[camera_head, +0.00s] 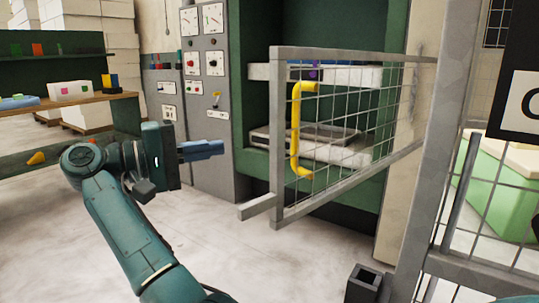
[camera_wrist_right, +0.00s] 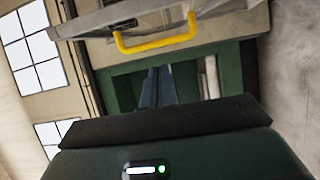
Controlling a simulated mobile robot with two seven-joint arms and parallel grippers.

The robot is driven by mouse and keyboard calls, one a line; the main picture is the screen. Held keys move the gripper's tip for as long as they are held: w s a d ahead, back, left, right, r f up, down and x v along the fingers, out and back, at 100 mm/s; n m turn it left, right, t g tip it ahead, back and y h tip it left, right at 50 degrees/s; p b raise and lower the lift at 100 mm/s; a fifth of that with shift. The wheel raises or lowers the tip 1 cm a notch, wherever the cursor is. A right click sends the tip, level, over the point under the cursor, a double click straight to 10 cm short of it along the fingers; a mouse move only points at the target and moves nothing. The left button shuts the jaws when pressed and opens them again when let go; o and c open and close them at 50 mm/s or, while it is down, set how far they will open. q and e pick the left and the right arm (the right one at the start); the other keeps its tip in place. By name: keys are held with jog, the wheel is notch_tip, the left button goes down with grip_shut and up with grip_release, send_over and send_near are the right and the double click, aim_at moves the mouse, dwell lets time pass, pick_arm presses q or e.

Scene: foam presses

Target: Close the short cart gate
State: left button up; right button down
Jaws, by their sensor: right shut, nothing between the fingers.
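The short cart gate (camera_head: 345,187) is a grey metal frame with wire mesh, standing out at an angle, its free end at left and its far end by the grey post at right. A yellow handle (camera_head: 296,130) is fixed near its free end. In the right wrist view the gate (camera_wrist_right: 120,14) and the yellow handle (camera_wrist_right: 155,44) show at the top. My right gripper (camera_head: 221,147) is shut and empty, left of the handle in the picture and apart from it. Its fingers (camera_wrist_right: 157,72) also show in the wrist view. My left gripper is not in view.
A green press (camera_head: 255,60) with shelves stands behind the gate, beside a grey control cabinet (camera_head: 205,95). A shelf (camera_head: 90,101) with small items is at left. A grey post (camera_head: 430,170) and more mesh fencing are at right. Floor in the middle is clear.

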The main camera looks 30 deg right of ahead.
pick_arm(q)
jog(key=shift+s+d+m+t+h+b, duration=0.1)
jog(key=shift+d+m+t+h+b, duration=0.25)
jog(key=shift+b, duration=0.3)
pick_arm(e)
jog(key=s+d, duration=0.4)
jog(key=d, duration=0.5)
jog(key=shift+s+d, duration=0.25)
jog(key=shift+s, duration=0.15)
